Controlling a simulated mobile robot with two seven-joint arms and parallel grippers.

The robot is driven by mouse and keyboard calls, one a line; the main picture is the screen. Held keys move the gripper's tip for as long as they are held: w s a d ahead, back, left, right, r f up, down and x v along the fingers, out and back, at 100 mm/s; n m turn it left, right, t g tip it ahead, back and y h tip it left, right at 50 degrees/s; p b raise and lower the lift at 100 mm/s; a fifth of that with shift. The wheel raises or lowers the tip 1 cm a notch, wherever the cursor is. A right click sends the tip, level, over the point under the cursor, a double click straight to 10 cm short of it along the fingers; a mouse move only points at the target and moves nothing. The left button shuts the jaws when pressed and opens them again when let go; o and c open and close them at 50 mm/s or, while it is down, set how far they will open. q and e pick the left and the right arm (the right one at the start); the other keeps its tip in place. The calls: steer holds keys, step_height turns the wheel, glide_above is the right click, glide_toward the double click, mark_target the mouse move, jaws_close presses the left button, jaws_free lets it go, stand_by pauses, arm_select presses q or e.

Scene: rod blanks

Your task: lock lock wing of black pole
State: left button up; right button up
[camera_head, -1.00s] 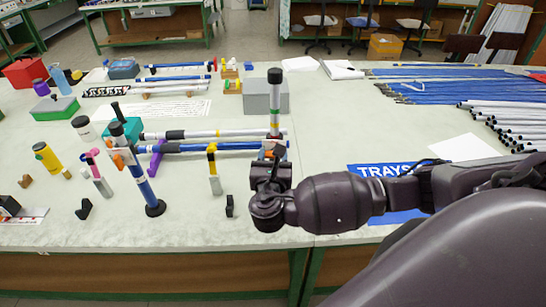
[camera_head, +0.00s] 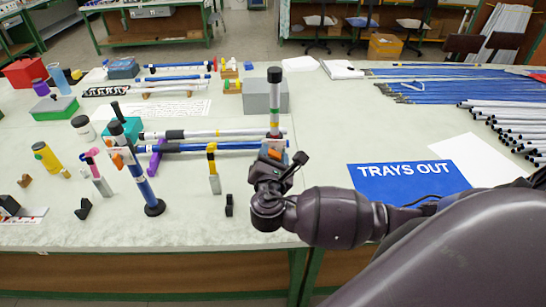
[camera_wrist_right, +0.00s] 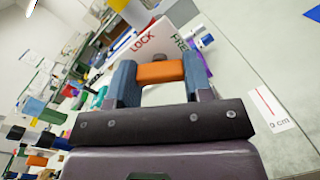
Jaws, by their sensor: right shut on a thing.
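A grey-white upright pole with a black top and coloured bands (camera_head: 274,100) stands near the middle of the table. An orange lock wing (camera_head: 275,153) sits low on it. My right gripper (camera_head: 273,147) is at this wing. In the right wrist view the orange wing (camera_wrist_right: 160,72) lies between the two blue fingers of my right gripper (camera_wrist_right: 160,78), which are shut on it. A white plate marked LOCK and FREE (camera_wrist_right: 160,42) shows just behind the wing. The pole's foot is hidden by my gripper. My left gripper is not in view.
A blue upright pole (camera_head: 146,187) with an orange wing stands on a black base at left. Horizontal rods (camera_head: 215,147) lie behind it. A grey box (camera_head: 262,97) is behind the grey-white pole.

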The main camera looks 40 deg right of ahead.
arm_select(q)
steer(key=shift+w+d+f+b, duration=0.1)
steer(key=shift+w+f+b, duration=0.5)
steer(key=shift+b, duration=0.65)
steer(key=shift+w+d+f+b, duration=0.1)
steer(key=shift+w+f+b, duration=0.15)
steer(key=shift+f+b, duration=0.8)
arm_select(e)
steer(key=shift+f+m, duration=0.1)
steer(key=shift+m, duration=6)
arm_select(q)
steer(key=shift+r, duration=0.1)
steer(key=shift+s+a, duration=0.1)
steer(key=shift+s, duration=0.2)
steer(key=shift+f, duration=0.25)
arm_select(e)
steer(key=o, duration=0.9)
